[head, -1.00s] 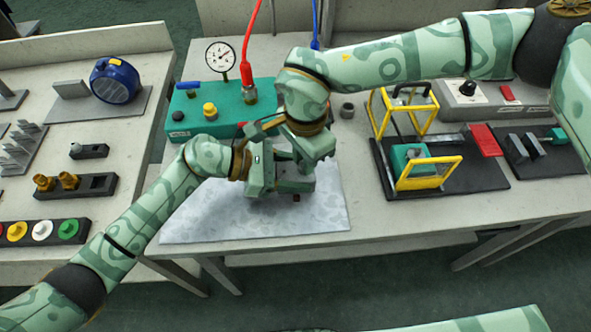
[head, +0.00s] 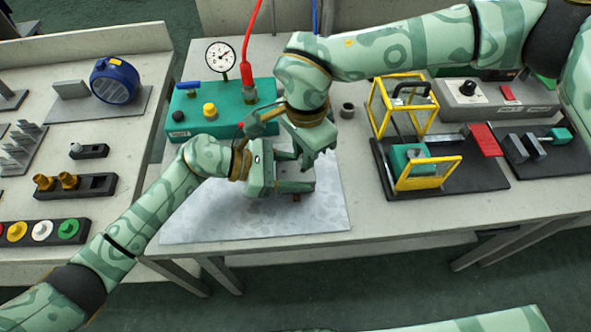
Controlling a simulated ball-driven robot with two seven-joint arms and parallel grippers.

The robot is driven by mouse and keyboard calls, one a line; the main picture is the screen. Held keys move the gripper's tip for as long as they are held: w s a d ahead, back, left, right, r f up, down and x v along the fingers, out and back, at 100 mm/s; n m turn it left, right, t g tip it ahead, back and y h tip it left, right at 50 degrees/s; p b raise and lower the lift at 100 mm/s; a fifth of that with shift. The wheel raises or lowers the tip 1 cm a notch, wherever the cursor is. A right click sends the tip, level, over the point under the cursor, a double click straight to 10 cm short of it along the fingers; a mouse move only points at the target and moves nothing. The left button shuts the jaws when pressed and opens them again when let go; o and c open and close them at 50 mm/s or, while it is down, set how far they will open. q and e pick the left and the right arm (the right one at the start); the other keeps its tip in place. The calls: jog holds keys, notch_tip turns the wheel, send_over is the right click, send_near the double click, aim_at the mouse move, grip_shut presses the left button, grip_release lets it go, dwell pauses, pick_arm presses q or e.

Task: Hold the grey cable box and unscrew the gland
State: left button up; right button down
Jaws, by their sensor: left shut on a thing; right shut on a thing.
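The grey cable box (head: 299,174) is held above the pale mat (head: 240,222) on the middle table, mostly covered by my grippers. My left gripper (head: 291,174) comes in from the left and is shut on the box. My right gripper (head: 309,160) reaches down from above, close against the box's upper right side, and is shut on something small. This is at the gland's place, but the fingers hide the gland, so I cannot tell how far it sits in the box.
Behind the grippers stands a green pump unit (head: 190,128) with a gauge (head: 220,57) and a red cable (head: 250,45). To the right is a yellow-framed guard fixture (head: 430,172) on a black base. The mat's front is clear.

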jog(key=shift+r, duration=1.5)
pick_arm(q)
jog(key=o, duration=1.1)
jog(key=p+v, duration=0.1)
jog(key=v, duration=1.1)
jog(key=shift+a, duration=0.1)
pick_arm(e)
jog(key=shift+r, duration=0.7)
pick_arm(q)
jog(key=shift+f, duration=0.1)
